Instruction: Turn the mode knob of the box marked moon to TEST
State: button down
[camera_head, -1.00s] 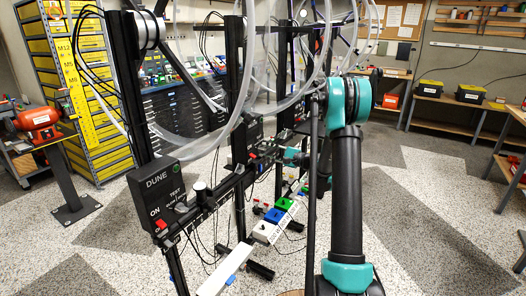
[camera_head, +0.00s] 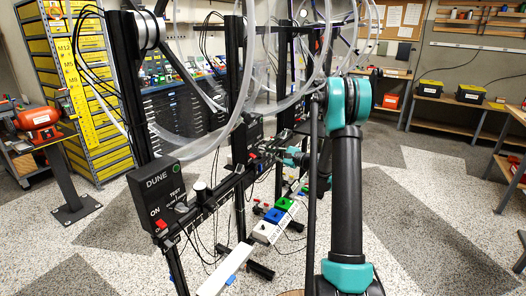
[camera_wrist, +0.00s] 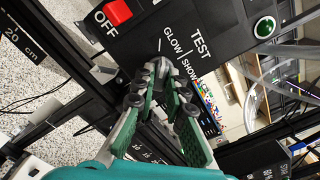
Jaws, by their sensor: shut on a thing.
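In the wrist view, a dark box panel (camera_wrist: 222,22) carries a red rocker switch marked OFF, a round green button, and the labels TEST, GLOW and SHOW. The grey mode knob (camera_wrist: 158,66) sits below these labels. My gripper (camera_wrist: 156,82) is shut on the knob, its green-padded fingers on either side. The fingers partly hide the knob, and I cannot tell its pointer position. The box's name is not visible there. In the head view, my gripper (camera_head: 278,153) is at a box (camera_head: 246,136) on the middle post; its name is unreadable.
A box marked DUNE (camera_head: 156,188) is on the nearer post, left of my gripper. Clear acrylic wheels (camera_head: 280,60), black posts and hanging cables crowd the rig. The floor at right (camera_head: 440,200) is clear.

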jog(key=shift+m, duration=0.8)
jog(key=m, duration=0.3)
jog(key=shift+m, duration=0.8)
jog(key=m, duration=0.2)
jog(key=shift+m, duration=0.3)
jog(key=c, duration=1.4)
grip_release()
jog(key=shift+c, duration=0.2)
jog(key=shift+d, duration=0.1)
